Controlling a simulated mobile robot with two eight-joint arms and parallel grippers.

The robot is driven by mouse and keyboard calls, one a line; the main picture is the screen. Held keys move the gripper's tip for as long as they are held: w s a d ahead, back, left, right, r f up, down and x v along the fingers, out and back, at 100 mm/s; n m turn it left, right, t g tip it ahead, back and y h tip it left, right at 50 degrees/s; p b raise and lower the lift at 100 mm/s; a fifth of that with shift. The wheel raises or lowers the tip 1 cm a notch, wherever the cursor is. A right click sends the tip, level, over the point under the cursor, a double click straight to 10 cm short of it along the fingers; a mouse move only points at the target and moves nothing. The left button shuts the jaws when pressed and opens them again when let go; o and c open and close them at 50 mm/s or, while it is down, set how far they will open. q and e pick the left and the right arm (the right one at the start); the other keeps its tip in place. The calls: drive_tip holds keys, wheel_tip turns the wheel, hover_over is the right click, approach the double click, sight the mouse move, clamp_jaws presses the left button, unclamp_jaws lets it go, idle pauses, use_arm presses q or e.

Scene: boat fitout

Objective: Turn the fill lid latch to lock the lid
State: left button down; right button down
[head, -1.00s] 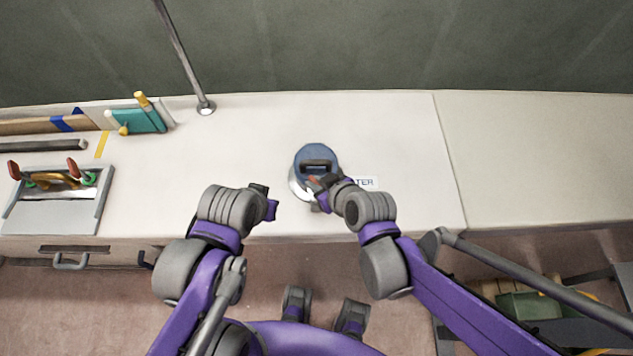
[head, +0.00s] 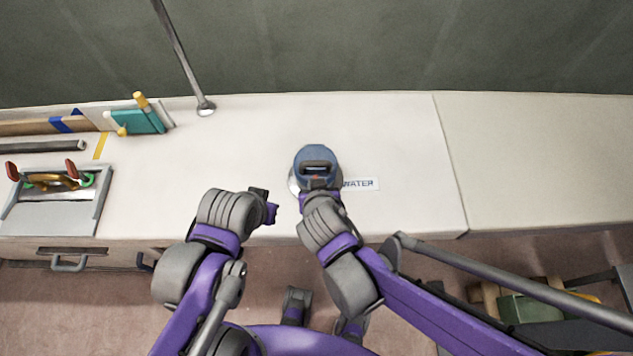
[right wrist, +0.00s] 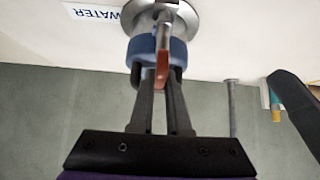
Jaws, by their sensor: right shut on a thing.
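The blue fill lid (head: 316,154), with a dark handle across its top, sits over a round metal fitting (head: 293,182) on the white counter. In the right wrist view the blue lid (right wrist: 143,48) and metal fitting (right wrist: 187,17) show close up. My right gripper (head: 318,187) is at the near side of the lid. Its fingers are shut on the red latch (right wrist: 162,62), which shows between the fingertips. In the head view the gripper mostly hides the latch. My left gripper (head: 267,203) hangs to the left of the lid near the counter's front edge, apart from everything; its jaw gap is unclear.
A label reading WATER (head: 360,184) lies right of the lid. A metal pole (head: 180,55) stands on the counter behind left. A teal block (head: 139,121) and a grey tray (head: 50,212) with red-handled tools are at the left. The counter to the right is clear.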

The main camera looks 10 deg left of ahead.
idle(0.3)
drive_tip(key=c, duration=0.9)
unclamp_jaws()
drive_tip(key=p+v, duration=0.2)
drive_tip(key=v, duration=0.8)
drive_tip(key=shift+s+r+p, duration=0.3)
drive_tip(key=shift+p, duration=0.1)
drive_tip(key=d+m+g+h, duration=0.1)
drive_tip(key=d, duration=0.7)
drive_tip(key=d+f+m+g+h, duration=0.1)
drive_tip(key=d, duration=0.7)
drive_tip(key=d+m+g+h, duration=0.1)
drive_tip(key=d, duration=0.7)
drive_tip(key=shift+s+d+f+m+p, duration=0.2)
drive_tip(key=shift+d+f+m+p, duration=0.1)
drive_tip(key=shift+m, duration=0.1)
